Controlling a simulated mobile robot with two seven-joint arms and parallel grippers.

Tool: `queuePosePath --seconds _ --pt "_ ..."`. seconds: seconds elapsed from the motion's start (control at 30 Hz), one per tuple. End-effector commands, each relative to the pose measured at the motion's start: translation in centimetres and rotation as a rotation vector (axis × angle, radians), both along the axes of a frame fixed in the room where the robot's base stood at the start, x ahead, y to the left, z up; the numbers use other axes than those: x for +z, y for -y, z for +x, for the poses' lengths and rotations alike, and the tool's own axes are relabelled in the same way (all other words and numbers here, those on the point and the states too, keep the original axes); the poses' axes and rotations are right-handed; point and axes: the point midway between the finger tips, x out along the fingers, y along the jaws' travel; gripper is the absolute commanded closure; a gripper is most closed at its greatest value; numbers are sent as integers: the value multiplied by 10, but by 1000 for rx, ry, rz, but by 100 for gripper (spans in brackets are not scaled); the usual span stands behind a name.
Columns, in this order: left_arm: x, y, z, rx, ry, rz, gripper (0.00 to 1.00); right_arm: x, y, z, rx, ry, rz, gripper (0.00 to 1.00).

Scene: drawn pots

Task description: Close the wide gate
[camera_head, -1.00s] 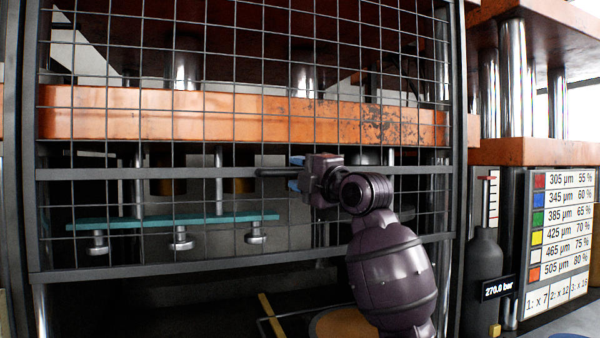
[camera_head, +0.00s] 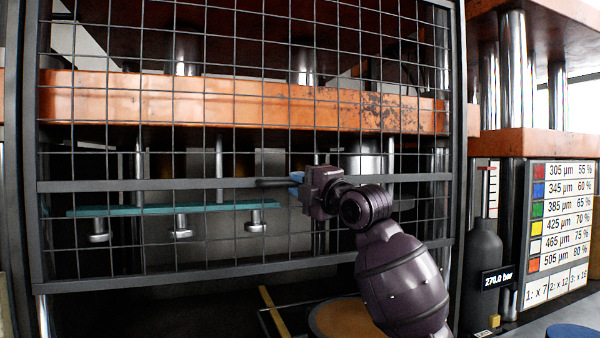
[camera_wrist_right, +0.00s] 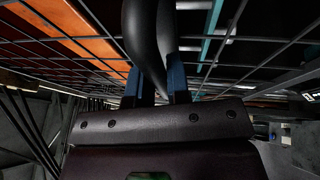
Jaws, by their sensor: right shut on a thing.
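The wide gate (camera_head: 120,186) is a dark-framed wire mesh panel across the front of the press, in the head view. Its bottom rail hangs above a dark open gap. A dark handle (camera_head: 272,182) sits on its middle crossbar. My right gripper (camera_head: 297,180) is shut on this handle, its blue fingers partly hidden behind the gripper body. In the right wrist view, the curved dark handle (camera_wrist_right: 150,35) runs between the two blue fingers (camera_wrist_right: 156,85), with mesh behind it. My left gripper is not in view.
Behind the mesh are an orange press beam (camera_head: 230,102) and a teal bar (camera_head: 165,210) with metal feet. A yellow bar (camera_head: 274,312) and a round brown top (camera_head: 345,318) lie low behind my arm. A dark cylinder (camera_head: 484,260) and a chart panel (camera_head: 560,235) stand at right.

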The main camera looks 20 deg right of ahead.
Motion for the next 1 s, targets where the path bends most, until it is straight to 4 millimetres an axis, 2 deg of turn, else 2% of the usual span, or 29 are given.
queuePosePath --seconds 0.03,0.33,0.7,0.9,1.0 --pt "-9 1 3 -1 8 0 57 -26 1 1 -3 -8 -8 100" --pt "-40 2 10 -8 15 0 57 -132 1 2 0 -14 -6 100" --pt "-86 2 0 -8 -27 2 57 -264 0 1 0 -15 -4 100" --pt "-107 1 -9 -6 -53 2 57 -327 0 1 1 -13 -2 100" --pt "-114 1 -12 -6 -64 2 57 -352 0 1 0 -13 -1 100"
